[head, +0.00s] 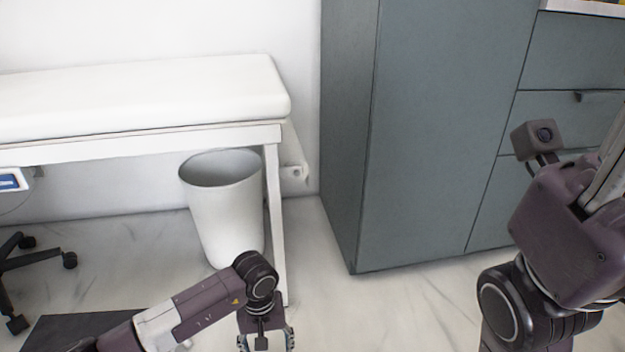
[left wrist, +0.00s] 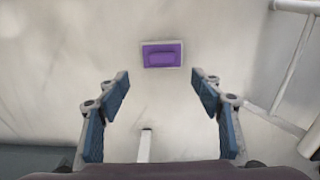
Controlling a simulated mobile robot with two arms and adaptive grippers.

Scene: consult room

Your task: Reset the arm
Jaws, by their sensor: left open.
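My left arm reaches in from the left of the head view, bent at the wrist, with its gripper (head: 266,341) low at the bottom edge, pointing down. In the left wrist view the left gripper (left wrist: 161,84) is open, its two blue-padded fingers wide apart with nothing between them. My right arm (head: 570,235) is raised at the right of the head view; its fingertips are not clearly visible.
A white bin (head: 222,215) stands under a padded white couch (head: 140,95). A grey-green cabinet (head: 435,120) stands right of centre, close to my right arm. A purple block (left wrist: 162,56) on a pale plate lies ahead of the left fingers. Marble floor (head: 385,310) is clear before the cabinet.

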